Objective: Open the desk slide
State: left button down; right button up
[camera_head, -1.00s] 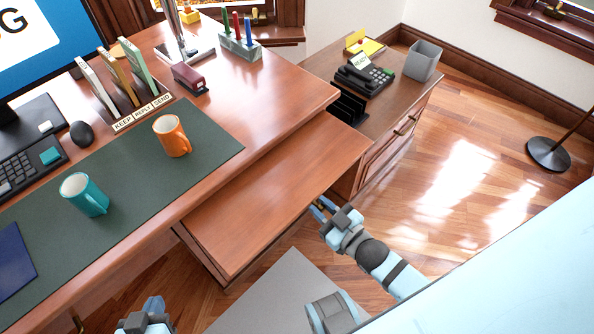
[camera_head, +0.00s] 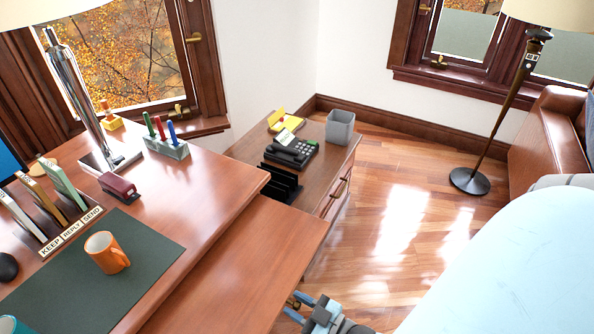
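The desk slide (camera_head: 243,270) is a flat wooden board standing out from under the desk top, over the floor. Its near part is cut off by the lower picture edge. My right gripper (camera_head: 297,307) is at the slide's outer edge, low in the view. Its two blue fingers are spread around a small brass-coloured piece at that edge. Whether they press on it is not clear. My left gripper is out of the picture.
The desk (camera_head: 190,205) bears an orange mug (camera_head: 107,253), a stapler (camera_head: 118,187) and a pen holder (camera_head: 166,148). Behind the slide, a low cabinet (camera_head: 333,169) carries a phone (camera_head: 291,149) and a grey bin (camera_head: 339,127).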

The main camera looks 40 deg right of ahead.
pick_arm(q)
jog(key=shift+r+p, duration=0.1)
jog(key=shift+p, duration=0.35)
pick_arm(e)
jog(key=v, duration=1.3)
jog(key=shift+s, duration=0.4)
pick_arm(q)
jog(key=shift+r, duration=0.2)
pick_arm(e)
jog(key=shift+d, duration=0.1)
jog(key=shift+s, duration=0.1)
